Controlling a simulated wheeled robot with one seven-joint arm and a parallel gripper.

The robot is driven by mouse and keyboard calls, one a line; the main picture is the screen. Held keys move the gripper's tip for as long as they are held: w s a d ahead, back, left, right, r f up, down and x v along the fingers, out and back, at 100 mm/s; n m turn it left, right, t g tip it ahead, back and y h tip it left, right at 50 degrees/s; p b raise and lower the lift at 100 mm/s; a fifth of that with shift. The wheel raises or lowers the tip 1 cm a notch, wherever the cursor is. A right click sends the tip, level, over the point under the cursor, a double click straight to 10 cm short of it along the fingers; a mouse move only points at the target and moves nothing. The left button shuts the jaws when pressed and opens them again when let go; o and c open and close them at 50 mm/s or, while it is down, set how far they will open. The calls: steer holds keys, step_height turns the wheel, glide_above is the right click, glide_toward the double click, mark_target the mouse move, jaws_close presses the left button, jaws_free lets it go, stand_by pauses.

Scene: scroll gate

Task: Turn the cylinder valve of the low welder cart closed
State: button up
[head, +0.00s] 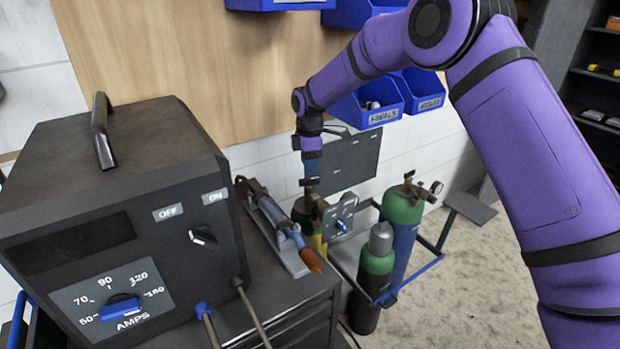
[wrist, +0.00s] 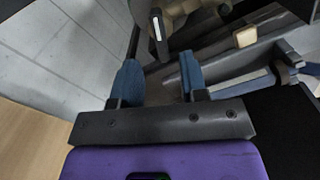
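A green and yellow cylinder (head: 309,222) stands behind the dark cart, partly hidden by it and by a small grey plate with a blue knob (head: 341,226). My gripper (head: 311,186) points down just above this cylinder's brownish top fitting, where the valve is; contact cannot be made out. In the wrist view my gripper (wrist: 158,76) has its two blue fingers apart, with nothing seen held between them. A dark lever-like part with a pale strip (wrist: 157,25) and a tan-brown fitting (wrist: 180,8) lie just beyond the fingertips. The valve's turned position cannot be told.
A welder box (head: 120,220) and a torch on a stand (head: 280,230) fill the cart top at left. A green and blue cylinder (head: 404,225) with a gauge and a green and black cylinder (head: 374,275) stand right of my gripper. Blue bins (head: 372,100) hang behind.

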mark_target(310, 182)
steer(key=shift+f, duration=2.75)
steer(key=shift+c, duration=0.2)
jaws_close()
